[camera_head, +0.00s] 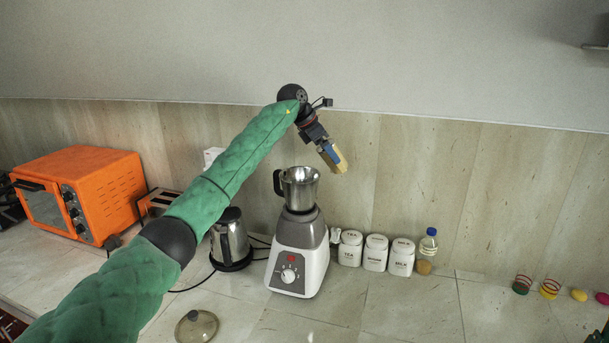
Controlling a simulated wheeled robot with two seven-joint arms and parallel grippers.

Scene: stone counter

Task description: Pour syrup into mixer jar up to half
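The mixer (298,255) stands on the counter with a grey and white base. Its open steel jar (299,190) sits upright on top, with a dark handle on the left; its contents are hidden. My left gripper (335,160) is above and to the right of the jar's rim, tilted down to the right. A tan, block-like part shows at its tip; I cannot tell whether this is its fingers or a held thing. A clear bottle with a blue cap (429,240) and pale yellow contents stands to the right; I cannot tell if it holds syrup. My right gripper is not in view.
A round lid (196,326) lies at the front. A kettle (231,240), toaster (157,203) and orange oven (85,190) stand left. White canisters (376,253) stand right of the mixer. Small cups (549,288) are farther right. The front right counter is mostly clear.

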